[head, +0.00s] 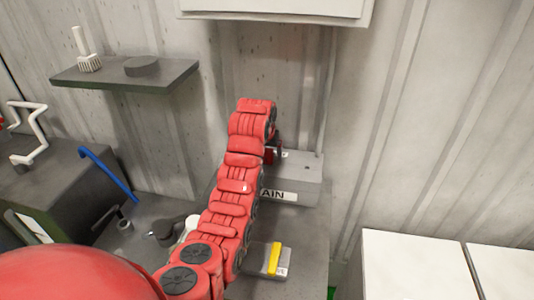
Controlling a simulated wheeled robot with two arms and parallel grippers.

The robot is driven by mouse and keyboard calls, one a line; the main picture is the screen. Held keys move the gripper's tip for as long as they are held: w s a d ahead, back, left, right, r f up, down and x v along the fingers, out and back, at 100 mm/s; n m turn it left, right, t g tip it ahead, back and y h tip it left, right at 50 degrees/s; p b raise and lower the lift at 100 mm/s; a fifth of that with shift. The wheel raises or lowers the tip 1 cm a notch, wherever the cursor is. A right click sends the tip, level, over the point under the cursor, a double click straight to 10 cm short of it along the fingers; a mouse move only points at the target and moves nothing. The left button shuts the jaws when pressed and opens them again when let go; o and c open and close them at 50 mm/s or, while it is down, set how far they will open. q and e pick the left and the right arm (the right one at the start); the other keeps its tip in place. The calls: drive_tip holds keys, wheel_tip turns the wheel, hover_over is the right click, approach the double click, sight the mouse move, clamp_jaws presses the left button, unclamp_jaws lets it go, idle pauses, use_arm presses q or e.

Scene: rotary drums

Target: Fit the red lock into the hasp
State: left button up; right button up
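My red segmented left arm rises from the lower left to the middle and covers much of the scene. My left gripper (277,152) shows only as a small dark part beyond the arm's end, over a grey box (309,171) with a label whose visible letters read "AIN". A small red piece (269,156) shows beside it, possibly the red lock. I cannot tell whether the gripper holds it. The hasp cannot be made out; the arm hides part of the box. My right gripper is not in view.
A wall shelf (120,82) holds a white brush-like item (86,50) and a dark disc (142,66). A blue bar (107,173) stands by a dark machine at left. A yellow and grey block (268,259) lies on the grey surface. White boxes (415,262) stand at right.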

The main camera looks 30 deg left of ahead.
use_arm(q)
drive_tip(key=shift+s+d+r, duration=0.1)
drive_tip(key=shift+s+r, duration=0.1)
drive_tip(key=shift+r, duration=0.3)
drive_tip(key=shift+s+r+b, duration=0.2)
drive_tip(key=shift+r+b, duration=0.3)
drive_tip(key=shift+r, duration=0.2)
drive_tip(key=p+v, duration=1.2)
drive_tip(key=v, duration=0.3)
drive_tip(key=shift+s+d+f, duration=0.1)
drive_tip(key=shift+s+f, duration=0.05)
